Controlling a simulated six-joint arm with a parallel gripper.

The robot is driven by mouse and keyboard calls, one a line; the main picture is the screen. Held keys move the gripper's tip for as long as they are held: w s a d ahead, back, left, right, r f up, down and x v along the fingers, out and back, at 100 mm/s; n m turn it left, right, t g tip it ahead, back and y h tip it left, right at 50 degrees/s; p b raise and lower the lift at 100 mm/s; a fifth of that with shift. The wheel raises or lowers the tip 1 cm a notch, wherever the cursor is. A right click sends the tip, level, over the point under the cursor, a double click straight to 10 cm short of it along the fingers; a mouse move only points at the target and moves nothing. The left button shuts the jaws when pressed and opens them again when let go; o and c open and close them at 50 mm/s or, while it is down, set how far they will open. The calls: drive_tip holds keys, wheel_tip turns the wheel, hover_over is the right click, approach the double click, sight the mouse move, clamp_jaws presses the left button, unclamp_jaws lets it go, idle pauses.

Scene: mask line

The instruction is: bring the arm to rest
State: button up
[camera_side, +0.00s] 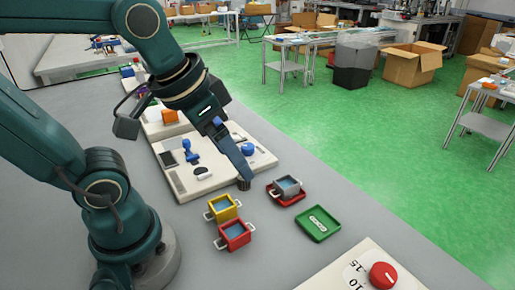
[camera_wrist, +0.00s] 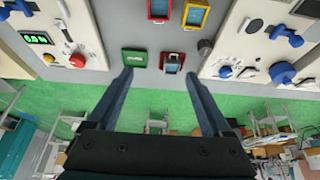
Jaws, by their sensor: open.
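My gripper (camera_side: 243,178) is at the end of my arm, pointing down over the grey table (camera_side: 185,225), near the corner of a white panel. In the wrist view my gripper (camera_wrist: 159,77) has its two fingers spread wide, with nothing held between them. A small dark cylinder (camera_side: 244,184) is just below the fingertips in the side view. In the wrist view the dark cylinder (camera_wrist: 205,46) lies outside the fingers, to the right. Whether the fingers touch anything cannot be told from the side view.
A yellow-rimmed container (camera_side: 223,214) and a red-rimmed container (camera_side: 235,245) stand nearby. A grey container (camera_side: 287,184) sits on a red tray (camera_side: 296,199), beside a green tray (camera_side: 318,237). White panels with a blue lever (camera_side: 190,147) and red knob (camera_side: 382,275) flank them.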

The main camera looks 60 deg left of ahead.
drive_tip(key=shift+s+d+f+t, duration=0.2)
drive_tip(key=shift+s+f+t, duration=0.2)
drive_tip(key=shift+s+f, duration=0.55)
drive_tip(key=shift+s+r, duration=0.1)
drive_tip(key=shift+r, duration=0.05)
idle(0.6)
